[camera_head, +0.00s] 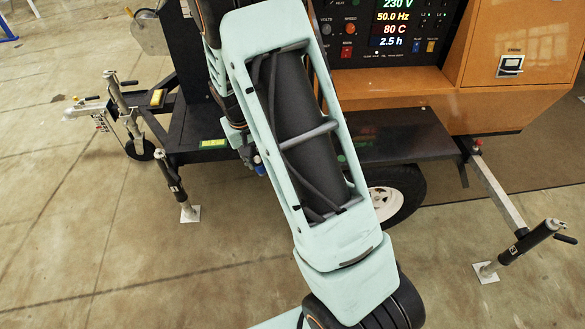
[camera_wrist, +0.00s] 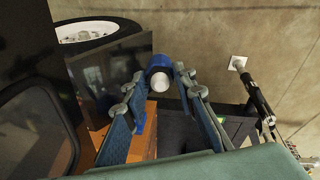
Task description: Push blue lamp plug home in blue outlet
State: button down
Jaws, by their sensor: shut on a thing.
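In the wrist view my gripper (camera_wrist: 165,74) is shut on the blue lamp plug (camera_wrist: 159,81). The plug shows a blue round body with a pale round end towards the camera. More blue shows below it, between the fingers. In the head view my own arm covers most of the trailer's middle and hides my gripper. A small blue part (camera_head: 259,165) shows at the arm's left edge; I cannot tell whether it is plug or outlet. I cannot make out the blue outlet clearly, nor how deep the plug sits.
The orange generator cabinet (camera_head: 515,75) has a lit control panel (camera_head: 385,30). A dark trailer deck (camera_head: 400,140) runs below it, over a wheel (camera_head: 388,203). Stabilizer legs (camera_head: 520,245) stand at the right and left (camera_head: 172,180). The concrete floor (camera_head: 90,235) at the left front is clear.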

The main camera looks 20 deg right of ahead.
jog(key=w+d+f+n+t+h+b, duration=0.1)
jog(key=w+d+f+t+b, duration=0.3)
jog(key=f+b, duration=0.4)
jog(key=w+d+f+n+t+h+b, duration=0.1)
jog(key=w+d+f+n+t+b, duration=0.2)
jog(key=d+f+t+b, duration=0.3)
jog(key=w+d+f+n+t+h+b, duration=0.1)
jog(key=w+d+f+t+b, duration=0.4)
jog(key=f+b, duration=0.5)
jog(key=shift+w+d+n+t, duration=0.4)
jog(key=shift+w+d+n, duration=0.05)
jog(key=shift+d+n, duration=0.5)
jog(key=shift+b, duration=0.7)
jog(key=shift+b+x, duration=0.95)
jog(key=shift+x, duration=1.35)
jog(key=shift+s, duration=0.1)
